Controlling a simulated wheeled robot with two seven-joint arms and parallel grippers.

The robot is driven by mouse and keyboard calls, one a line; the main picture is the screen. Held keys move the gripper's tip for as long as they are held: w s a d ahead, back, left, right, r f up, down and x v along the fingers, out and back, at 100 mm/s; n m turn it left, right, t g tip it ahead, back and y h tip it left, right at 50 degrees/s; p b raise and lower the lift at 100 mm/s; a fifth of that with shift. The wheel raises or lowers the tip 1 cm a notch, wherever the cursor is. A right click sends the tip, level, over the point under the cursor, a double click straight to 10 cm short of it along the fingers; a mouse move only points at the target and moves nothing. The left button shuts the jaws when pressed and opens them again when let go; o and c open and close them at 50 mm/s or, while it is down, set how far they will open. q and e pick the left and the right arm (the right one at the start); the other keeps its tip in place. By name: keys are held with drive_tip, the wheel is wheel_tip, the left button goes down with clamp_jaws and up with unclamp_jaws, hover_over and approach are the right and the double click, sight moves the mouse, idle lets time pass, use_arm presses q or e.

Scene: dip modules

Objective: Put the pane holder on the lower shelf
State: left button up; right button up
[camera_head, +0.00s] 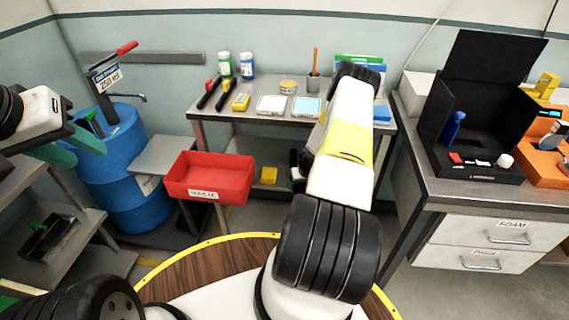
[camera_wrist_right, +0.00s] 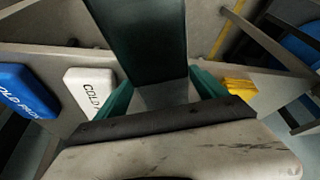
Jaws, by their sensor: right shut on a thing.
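A dark, flat-faced piece, which I take to be the pane holder (camera_wrist_right: 138,40), stands between the teal fingers of my right gripper (camera_wrist_right: 162,92) in the right wrist view. My right gripper is shut on it. Grey shelf surface shows around it; whether it touches the shelf I cannot tell. In the head view my right forearm hides most of this gripper and the held piece. The lower shelf (camera_head: 238,178) of the middle bench is partly visible left of my forearm. My left gripper (camera_head: 72,145) is open and empty at the far left, near the blue drum.
White (camera_wrist_right: 88,88) and blue (camera_wrist_right: 25,90) cold packs lie left in the wrist view. A blue drum (camera_head: 120,165) stands left; a drawer cabinet (camera_head: 490,230) stands right.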

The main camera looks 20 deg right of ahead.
drive_tip(key=o, duration=1.3)
drive_tip(key=shift+f, duration=0.1)
drive_tip(key=v, duration=1.2)
drive_tip(key=shift+s, duration=0.15)
